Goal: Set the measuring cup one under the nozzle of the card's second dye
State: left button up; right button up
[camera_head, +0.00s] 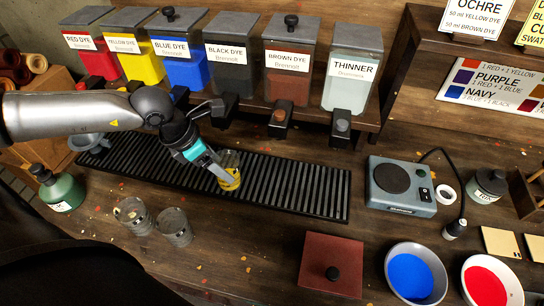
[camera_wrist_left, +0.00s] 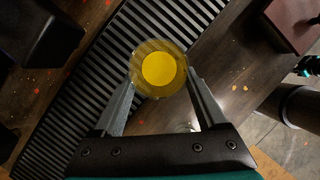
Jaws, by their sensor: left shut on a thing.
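My left gripper (camera_head: 228,176) is shut on a clear measuring cup (camera_head: 231,160) with yellow liquid in its bottom. In the left wrist view the cup (camera_wrist_left: 159,69) sits between both fingers, seen from above. It is over the slatted drip tray (camera_head: 300,188); I cannot tell whether it touches the slats. The ochre card (camera_head: 474,18) lists 50 ml yellow dye, then 50 ml brown dye. The brown dye dispenser (camera_head: 289,72) has its nozzle (camera_head: 279,118) behind and right of the cup. My right gripper is not seen.
Yellow (camera_head: 139,62), black (camera_head: 232,72) and thinner (camera_head: 347,82) dispensers share the shelf. Two clear cups (camera_head: 133,215) (camera_head: 173,227) stand front left. A scale-like device (camera_head: 402,188) is right of the tray; a red lidded box (camera_head: 331,263) is in front. The tray's right part is clear.

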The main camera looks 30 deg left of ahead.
pick_arm(q)
jog(key=shift+w+d+f+p, duration=0.15)
jog(key=shift+w+d+f, duration=0.4)
jog(key=shift+w+d, duration=1)
jog(key=shift+w+d+f+p, duration=0.2)
jog(key=shift+w+d+f, duration=0.6)
jog(key=shift+w, duration=1.2)
jog(key=shift+w+d+f+p, duration=0.15)
jog(key=shift+w+d+f, duration=0.2)
jog(key=shift+w+d, duration=1.3)
jog(key=shift+w+a+f, duration=0.15)
jog(key=o, duration=1.5)
jog(key=shift+c, duration=0.2)
jog(key=v, duration=1.2)
